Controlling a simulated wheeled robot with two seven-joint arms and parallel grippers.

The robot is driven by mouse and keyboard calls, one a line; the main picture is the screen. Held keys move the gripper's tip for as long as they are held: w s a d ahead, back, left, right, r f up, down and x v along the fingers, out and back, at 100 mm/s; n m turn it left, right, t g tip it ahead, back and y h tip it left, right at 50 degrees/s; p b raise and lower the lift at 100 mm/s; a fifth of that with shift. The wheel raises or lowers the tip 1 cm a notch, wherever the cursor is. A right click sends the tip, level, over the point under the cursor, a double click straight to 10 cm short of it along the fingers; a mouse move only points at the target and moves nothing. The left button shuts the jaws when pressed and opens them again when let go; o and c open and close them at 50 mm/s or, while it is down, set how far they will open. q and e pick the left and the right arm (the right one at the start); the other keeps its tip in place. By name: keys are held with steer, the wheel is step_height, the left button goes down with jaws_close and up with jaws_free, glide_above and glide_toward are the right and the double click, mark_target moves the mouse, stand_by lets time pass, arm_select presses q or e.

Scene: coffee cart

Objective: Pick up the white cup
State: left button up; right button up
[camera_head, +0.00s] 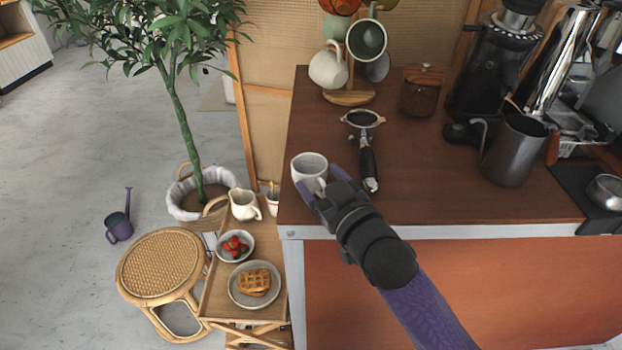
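The white cup (309,165) stands upright near the left front corner of the brown counter top, with its handle side toward my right gripper. My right gripper (317,179) is at the cup, with its two purple fingers spread apart. One finger overlaps the cup's lower left side in the picture, and the other is just right of the cup. The handle lies between the fingers and is partly hidden. I cannot tell whether either finger touches the cup. My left gripper is not in view.
A portafilter (368,165) lies close to the right of the cup. A mug tree (349,96), a lidded jar (421,92), a grinder (490,75) and a metal pitcher (514,152) stand farther back or right. The front middle of the counter (440,200) is clear.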

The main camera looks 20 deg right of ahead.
jaws_close()
steer(key=shift+f, duration=0.1)
stand_by(1.0)
